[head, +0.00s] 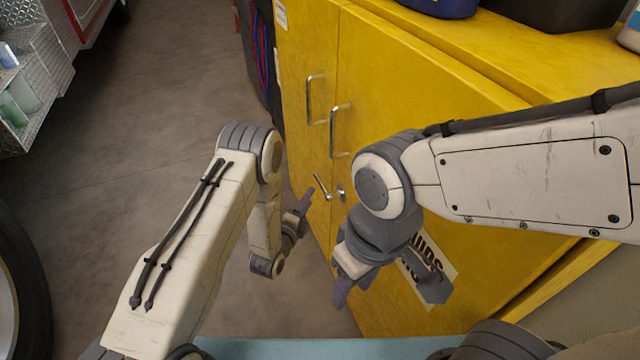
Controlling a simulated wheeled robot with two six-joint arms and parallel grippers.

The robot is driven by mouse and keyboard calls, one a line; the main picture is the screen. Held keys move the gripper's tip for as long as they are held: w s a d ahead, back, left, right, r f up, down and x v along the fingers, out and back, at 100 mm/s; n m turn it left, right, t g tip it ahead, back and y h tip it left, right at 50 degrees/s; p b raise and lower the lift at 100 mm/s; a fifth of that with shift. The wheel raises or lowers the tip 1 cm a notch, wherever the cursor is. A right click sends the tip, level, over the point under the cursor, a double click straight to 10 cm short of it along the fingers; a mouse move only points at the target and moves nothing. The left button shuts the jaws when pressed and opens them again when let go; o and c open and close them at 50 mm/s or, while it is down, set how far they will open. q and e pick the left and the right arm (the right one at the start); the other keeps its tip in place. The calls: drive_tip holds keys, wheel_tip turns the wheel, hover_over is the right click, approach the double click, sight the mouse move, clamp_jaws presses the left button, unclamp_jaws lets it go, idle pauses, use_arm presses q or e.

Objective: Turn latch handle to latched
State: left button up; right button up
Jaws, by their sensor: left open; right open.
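The latch handle (322,187) is a small silver lever on the front of the yellow cabinet (455,215), near the seam between its two doors. It looks tilted, with its upper end to the left. A small metal lock fitting (341,193) is just right of it. My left gripper (306,199) is open and empty, just left of and slightly below the latch handle in the picture; I cannot tell whether they touch. My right gripper (355,286) is open and empty, lower down in front of the right door. Its wrist hides part of that door.
Two silver pull handles, the left one (309,98) and the right one (333,130), stick out above the latch. A blue container (440,8) and a black bin (555,12) stand on the cabinet. A tire (22,290) is at far left. Floor left of the cabinet is clear.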

sight(320, 179)
use_arm(q)
drive_tip(key=x, duration=1)
drive_tip(key=shift+b, duration=0.35)
clamp_jaws()
drive_tip(key=shift+s, duration=0.1)
idle(0.7)
